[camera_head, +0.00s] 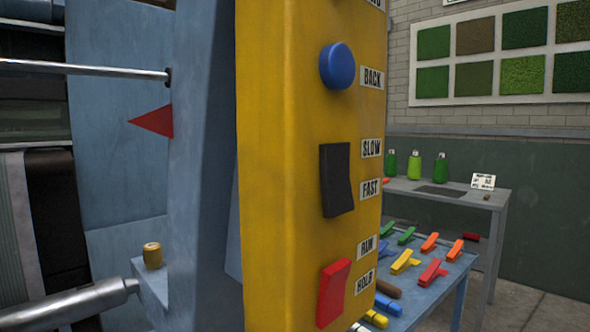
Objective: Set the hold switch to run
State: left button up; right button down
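The hold switch is a red rocker (333,293) low on the front of a yellow control box (275,170). A RUN label (367,246) is beside its upper end and a HOLD label (364,282) beside its lower end. I cannot tell for sure which end is pressed in. Nothing touches the switch. Neither of my grippers is in view.
Above the switch are a black SLOW/FAST rocker (337,180) and a blue BACK button (338,66). Blue machine framing (205,160) stands left. Behind right, a table (425,300) holds coloured clips, and a grey bench (455,194) holds green bottles.

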aim_at(334, 278)
jog(key=z, duration=0.3)
jog(key=k, duration=0.75)
jog(key=z, duration=0.6)
jog(key=k, duration=0.6)
jog(key=u, duration=0.15)
jog(key=i, duration=0.7)
jog(key=u, duration=0.45)
